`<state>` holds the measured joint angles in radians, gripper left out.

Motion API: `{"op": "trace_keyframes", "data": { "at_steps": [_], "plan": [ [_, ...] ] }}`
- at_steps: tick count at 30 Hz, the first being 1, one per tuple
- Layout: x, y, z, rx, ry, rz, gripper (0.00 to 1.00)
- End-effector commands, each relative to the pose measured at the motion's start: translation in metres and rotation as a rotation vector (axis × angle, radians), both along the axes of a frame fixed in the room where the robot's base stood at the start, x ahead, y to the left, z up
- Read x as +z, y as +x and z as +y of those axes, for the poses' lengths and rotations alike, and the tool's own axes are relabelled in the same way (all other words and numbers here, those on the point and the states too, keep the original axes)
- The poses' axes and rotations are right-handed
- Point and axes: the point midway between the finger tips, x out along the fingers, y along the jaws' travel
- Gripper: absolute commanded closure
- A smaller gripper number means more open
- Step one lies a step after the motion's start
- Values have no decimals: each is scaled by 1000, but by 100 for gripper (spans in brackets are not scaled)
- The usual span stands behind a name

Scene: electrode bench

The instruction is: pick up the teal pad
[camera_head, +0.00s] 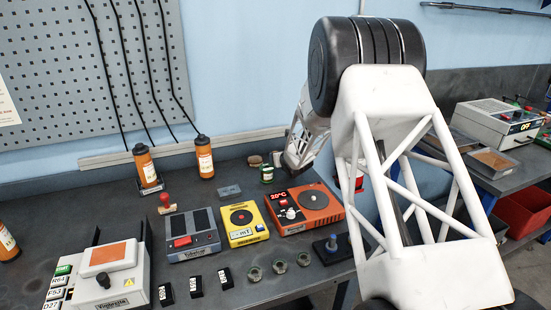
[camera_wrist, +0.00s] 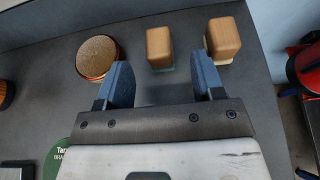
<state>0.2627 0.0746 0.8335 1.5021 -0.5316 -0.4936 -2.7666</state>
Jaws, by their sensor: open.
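In the wrist view, two upright wooden blocks stand on the bench ahead of my gripper (camera_wrist: 163,80). The left block (camera_wrist: 159,45) has a thin teal-green edge (camera_wrist: 163,69) showing at its base, which looks like the teal pad; most of it is hidden under the wood. It lies between the lines of my two blue fingers, just beyond their tips. The right block (camera_wrist: 224,38) has a pale base and is close beyond the right finger. My gripper is open with nothing between the fingers. In the head view my gripper (camera_head: 292,165) is low over the back of the bench.
A round cork-topped piece (camera_wrist: 97,56) stands left of the left finger. A green can (camera_head: 266,174) stands close by. An orange hotplate (camera_head: 318,217), a yellow device (camera_head: 247,236) and a grey device (camera_head: 204,249) stand in front. The wall (camera_head: 240,80) is close behind.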

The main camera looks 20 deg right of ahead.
Motion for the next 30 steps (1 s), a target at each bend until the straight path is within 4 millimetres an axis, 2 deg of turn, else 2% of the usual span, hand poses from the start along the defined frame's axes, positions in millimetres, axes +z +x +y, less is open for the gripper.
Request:
{"op": "trace_keyframes", "data": {
  "at_steps": [8, 24, 30],
  "plan": [
    [-2, 4, 0, 0, 0, 0, 38],
    [-16, 41, 2, 1, 0, 0, 38],
    [-19, 48, 2, 1, 0, 0, 38]
  ]
}}
